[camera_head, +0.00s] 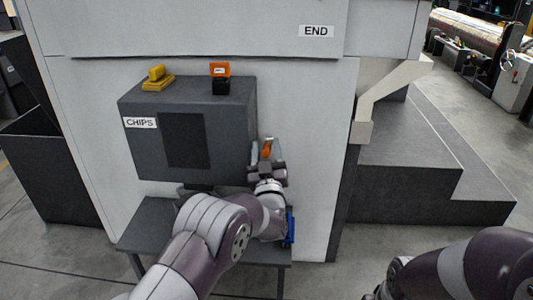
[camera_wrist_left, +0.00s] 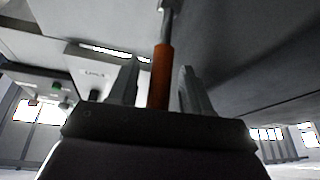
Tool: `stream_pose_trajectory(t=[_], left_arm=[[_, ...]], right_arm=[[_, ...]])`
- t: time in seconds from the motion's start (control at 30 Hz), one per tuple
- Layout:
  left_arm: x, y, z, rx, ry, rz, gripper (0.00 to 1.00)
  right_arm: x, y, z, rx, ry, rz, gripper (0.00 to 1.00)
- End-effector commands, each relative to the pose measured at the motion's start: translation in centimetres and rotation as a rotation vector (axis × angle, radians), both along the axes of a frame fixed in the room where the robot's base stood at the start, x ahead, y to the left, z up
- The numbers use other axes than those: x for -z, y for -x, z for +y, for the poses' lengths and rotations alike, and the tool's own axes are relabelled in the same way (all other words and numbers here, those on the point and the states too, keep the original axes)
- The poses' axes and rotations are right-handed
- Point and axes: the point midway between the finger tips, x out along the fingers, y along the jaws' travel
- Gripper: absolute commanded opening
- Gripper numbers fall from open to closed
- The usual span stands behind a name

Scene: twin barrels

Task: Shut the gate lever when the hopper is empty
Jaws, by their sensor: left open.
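The hopper, a dark grey box labelled CHIPS (camera_head: 228,133), has a dark panel (camera_head: 185,140) on its front; I cannot tell from it whether the hopper is empty. The gate lever, with an orange handle (camera_head: 267,148), is at the hopper's right side. My left gripper (camera_head: 266,153) is open there. In the left wrist view the orange handle (camera_wrist_left: 160,75) stands between the two spread fingers of the gripper (camera_wrist_left: 158,85), with a grey rod above it. Contact with the fingers cannot be told. My right arm shows at lower right; its gripper is out of view.
The hopper is above a dark grey table (camera_head: 147,232). A yellow block (camera_head: 157,80) and an orange-and-black item (camera_head: 220,80) are on top of it. A blue item (camera_head: 290,226) is beside my left wrist. A pale chute (camera_head: 385,95) and dark steps (camera_head: 425,180) are at right.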

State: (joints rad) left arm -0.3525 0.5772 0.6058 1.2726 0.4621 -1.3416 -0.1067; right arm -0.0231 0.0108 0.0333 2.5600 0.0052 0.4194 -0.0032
Motion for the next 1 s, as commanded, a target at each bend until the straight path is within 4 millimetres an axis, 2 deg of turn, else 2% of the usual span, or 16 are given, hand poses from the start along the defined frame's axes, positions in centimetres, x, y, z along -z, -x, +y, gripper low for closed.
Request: stream_pose_trajectory(t=[0.2, 0.33, 0.37, 0.53, 0.67, 0.87, 1.0], left_arm=[[-0.1, -0.1, 0.0, 0.0, 0.0, 0.001, 0.48], [0.0, 0.0, 0.0, 0.0, 0.0, 0.001, 0.06], [0.0, 0.0, 0.0, 0.0, 0.0, 0.001, 0.0], [-0.1, 0.0, 0.0, 0.001, 0.0, 0.003, 0.0], [-0.7, -0.1, 0.0, 0.0, 0.0, 0.023, 0.0], [-2.2, -0.4, 0.0, 0.0, 0.0, 0.119, 0.0], [-3.4, -0.9, 0.0, 0.001, 0.001, 0.222, 0.0]], right_arm=[[0.0, 0.0, 0.0, 0.0, 0.0, 0.0, 0.43], [0.0, 0.0, 0.0, 0.0, 0.0, 0.0, 0.43], [0.0, 0.0, 0.0, 0.0, 0.0, 0.0, 0.43], [-0.2, 0.0, 0.0, 0.0, 0.0, 0.0, 0.43], [-1.1, 0.0, 0.0, 0.0, 0.0, 0.0, 0.43], [-4.6, 0.0, 0.0, 0.0, 0.0, 0.0, 0.43], [-7.8, 0.0, 0.0, 0.0, 0.0, 0.0, 0.43]])
